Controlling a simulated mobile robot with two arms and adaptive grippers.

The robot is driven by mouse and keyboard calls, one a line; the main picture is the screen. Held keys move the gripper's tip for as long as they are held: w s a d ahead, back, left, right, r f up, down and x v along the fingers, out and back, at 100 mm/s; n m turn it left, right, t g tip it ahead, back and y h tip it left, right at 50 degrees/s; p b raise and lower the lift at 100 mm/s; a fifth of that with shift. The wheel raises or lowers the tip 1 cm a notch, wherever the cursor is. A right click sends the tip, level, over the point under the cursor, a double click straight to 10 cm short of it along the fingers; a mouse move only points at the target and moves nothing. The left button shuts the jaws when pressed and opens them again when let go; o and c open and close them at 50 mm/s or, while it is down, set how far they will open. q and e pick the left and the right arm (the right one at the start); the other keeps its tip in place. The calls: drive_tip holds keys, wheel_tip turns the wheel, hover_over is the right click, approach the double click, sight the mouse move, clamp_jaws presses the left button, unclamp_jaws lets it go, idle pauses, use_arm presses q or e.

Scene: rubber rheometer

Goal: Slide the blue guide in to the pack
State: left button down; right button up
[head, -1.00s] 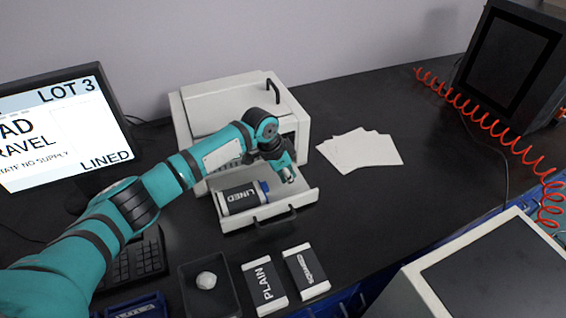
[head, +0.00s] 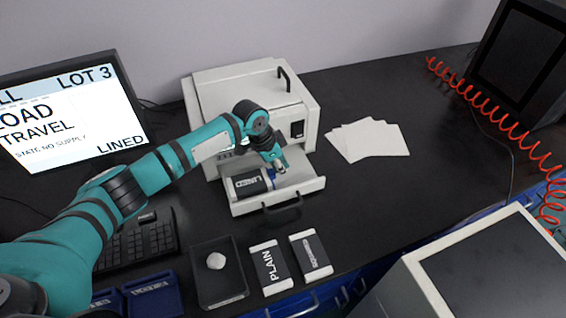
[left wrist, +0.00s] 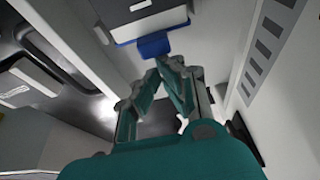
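The pack labelled LINED (head: 247,187), dark with white ends, lies in the pulled-out white drawer (head: 311,185). The blue guide (head: 270,175) shows at the pack's right end, partly hidden by my gripper. In the left wrist view the blue guide (left wrist: 153,46) juts from the edge of the pack (left wrist: 145,12). My left gripper (head: 279,168) is over the drawer, just right of the guide. In the left wrist view its fingertips (left wrist: 158,72) come together close to the guide, with nothing between them. I cannot tell whether they touch the guide. My right gripper is out of view.
A white machine (head: 235,85) stands behind the drawer. PLAIN (head: 270,268) and SQUARED (head: 310,255) packs and a dark tray (head: 203,293) holding a white lump lie in front. White sheets (head: 370,140) lie right. A screen (head: 65,115) stands left.

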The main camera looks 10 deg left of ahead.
use_arm(q)
drive_tip(key=shift+a, duration=0.15)
drive_tip(key=shift+a+r, duration=0.1)
drive_tip(key=shift+r, duration=0.3)
drive_tip(key=v, duration=1.1)
drive_tip(key=shift+s, duration=0.15)
